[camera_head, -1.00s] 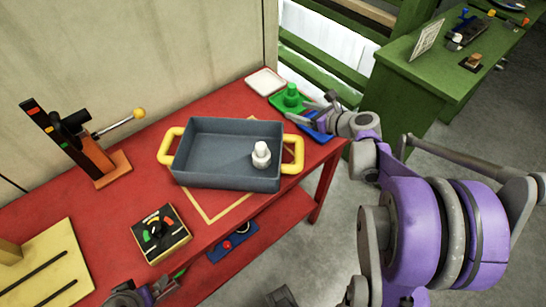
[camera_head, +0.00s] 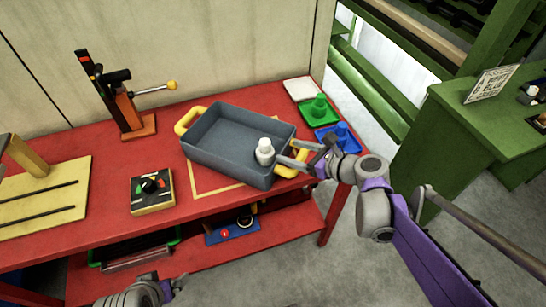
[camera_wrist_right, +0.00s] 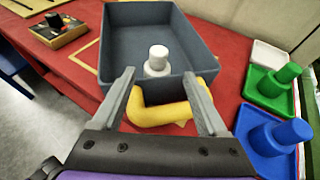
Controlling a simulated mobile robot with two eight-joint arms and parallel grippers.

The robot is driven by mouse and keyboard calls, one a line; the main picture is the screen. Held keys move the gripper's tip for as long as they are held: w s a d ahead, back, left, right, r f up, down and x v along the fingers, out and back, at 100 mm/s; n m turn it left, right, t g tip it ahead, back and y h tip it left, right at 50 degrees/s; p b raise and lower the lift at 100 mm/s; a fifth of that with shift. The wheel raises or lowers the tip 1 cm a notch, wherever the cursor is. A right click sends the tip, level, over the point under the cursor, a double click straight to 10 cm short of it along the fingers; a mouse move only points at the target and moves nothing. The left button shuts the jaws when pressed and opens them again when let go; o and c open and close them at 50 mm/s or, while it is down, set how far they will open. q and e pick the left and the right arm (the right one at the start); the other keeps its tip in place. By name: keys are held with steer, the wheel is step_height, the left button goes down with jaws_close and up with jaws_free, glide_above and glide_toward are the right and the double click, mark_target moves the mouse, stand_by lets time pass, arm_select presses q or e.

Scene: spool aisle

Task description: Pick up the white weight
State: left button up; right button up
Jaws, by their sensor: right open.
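The white weight (camera_head: 265,151) stands upright inside the grey tray (camera_head: 215,150), near its right end by a yellow handle (camera_head: 291,166). It also shows in the right wrist view (camera_wrist_right: 157,62). My right gripper (camera_head: 297,152) is open and empty at the right end of the tray. In the right wrist view its fingers (camera_wrist_right: 160,95) spread either side of the yellow handle, with the weight beyond and between them, apart from both. My left gripper (camera_head: 172,288) is low at the bottom of the head view, away from the tray; its jaws are too unclear to judge.
A green weight (camera_head: 319,106) and a blue weight (camera_head: 341,134) stand on matching pads right of the tray, beside an empty white pad (camera_head: 301,90). A dial box (camera_head: 152,190) and a lever stand (camera_head: 136,115) are to the left. Red table shows between them.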

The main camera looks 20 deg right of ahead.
mark_target(269, 144)
steer(key=shift+a, duration=0.2)
steer(key=x, duration=0.5)
steer(key=shift+a+b, duration=0.1)
steer(key=shift+b, duration=0.2)
steer(key=x, duration=0.5)
steer(key=shift+w+f, duration=0.1)
steer(key=shift+w, duration=0.35)
jaws_close()
